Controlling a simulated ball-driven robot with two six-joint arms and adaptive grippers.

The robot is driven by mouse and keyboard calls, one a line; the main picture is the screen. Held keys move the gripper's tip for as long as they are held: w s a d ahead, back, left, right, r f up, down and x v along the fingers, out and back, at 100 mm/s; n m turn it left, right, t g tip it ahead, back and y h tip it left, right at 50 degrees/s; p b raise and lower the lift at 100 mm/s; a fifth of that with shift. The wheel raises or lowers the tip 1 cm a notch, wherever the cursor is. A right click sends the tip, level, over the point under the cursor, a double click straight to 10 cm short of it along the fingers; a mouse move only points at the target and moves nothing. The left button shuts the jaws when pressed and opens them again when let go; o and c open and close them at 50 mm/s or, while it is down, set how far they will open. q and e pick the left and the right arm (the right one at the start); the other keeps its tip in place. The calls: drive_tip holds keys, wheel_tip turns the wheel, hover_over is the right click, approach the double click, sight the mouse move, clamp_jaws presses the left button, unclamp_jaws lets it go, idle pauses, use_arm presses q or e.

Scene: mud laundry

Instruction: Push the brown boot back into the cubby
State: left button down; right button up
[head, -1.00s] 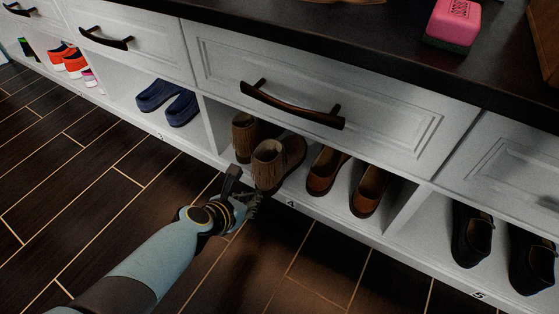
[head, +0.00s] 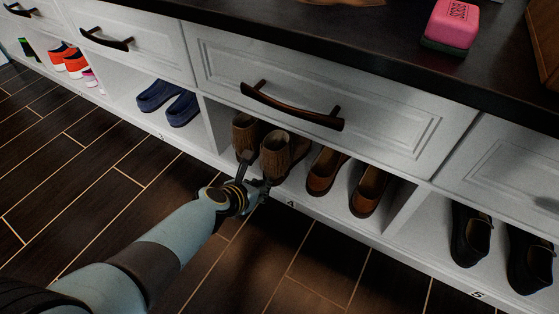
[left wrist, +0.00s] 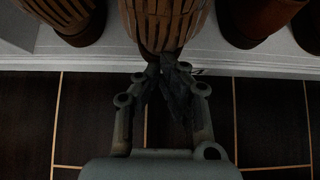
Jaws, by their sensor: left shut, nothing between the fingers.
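The brown fringed boot (head: 275,155) stands upright at the front of cubby 4 (head: 330,217), near its front edge. Its mate, a second brown fringed boot (head: 243,134), stands to its left. My left gripper (head: 254,177) is shut and empty, low in front of the right boot. In the left wrist view its closed fingertips (left wrist: 168,62) meet the lower part of the boot (left wrist: 160,22); they look in contact or nearly so. The gripper hides part of the boot's base in the head view. My right gripper is out of view.
Brown loafers (head: 327,172) stand right of the boots in the same cubby. Blue shoes (head: 182,108) are in the cubby to the left, black shoes (head: 470,235) in the one to the right. A drawer handle (head: 290,108) juts out above. The dark floor in front is clear.

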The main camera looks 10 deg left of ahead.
sight(269, 176)
use_arm(q)
drive_tip(key=shift+w+d, duration=0.35)
drive_tip(key=shift+w, duration=0.5)
drive_tip(key=shift+w+d, duration=0.3)
drive_tip(key=shift+w, duration=0.5)
drive_tip(key=s+a, duration=0.3)
drive_tip(key=s, duration=0.6)
drive_tip(key=shift+s+a, duration=0.25)
